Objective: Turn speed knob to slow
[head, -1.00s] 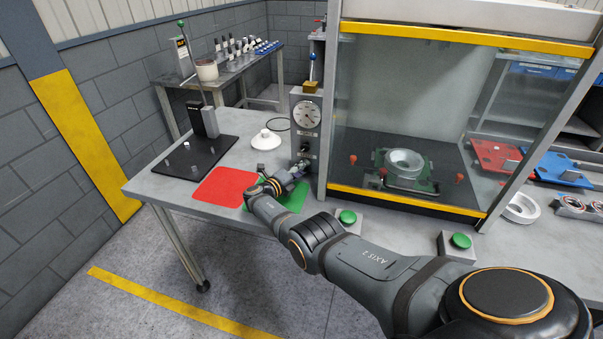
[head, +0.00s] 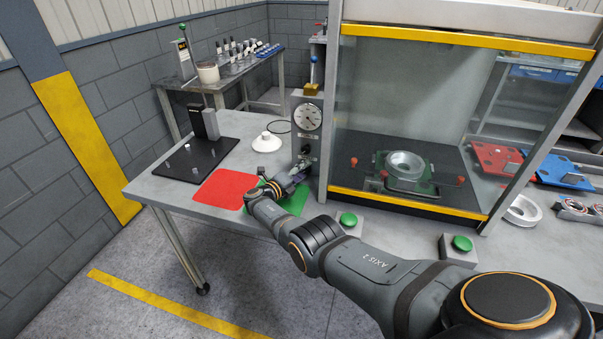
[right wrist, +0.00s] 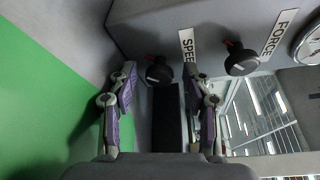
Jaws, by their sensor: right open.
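The speed knob (right wrist: 159,72) is black and sits on the grey control box (head: 306,135), beside a partly covered label starting "SPEE". In the right wrist view it lies between the two fingers of my right gripper (right wrist: 158,80), beyond or level with their tips. The fingers are apart, and I cannot see contact with the knob. In the head view my right gripper (head: 286,184) is at the foot of the control box, over the green mat. My left gripper is not in view.
A second black knob (right wrist: 240,62), labelled FORCE, is close to the right of the speed knob. A gauge (head: 308,117) is above. The glass-fronted press (head: 420,110) stands right of the box. A red mat (head: 224,189) and white cone-shaped part (head: 266,142) lie left.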

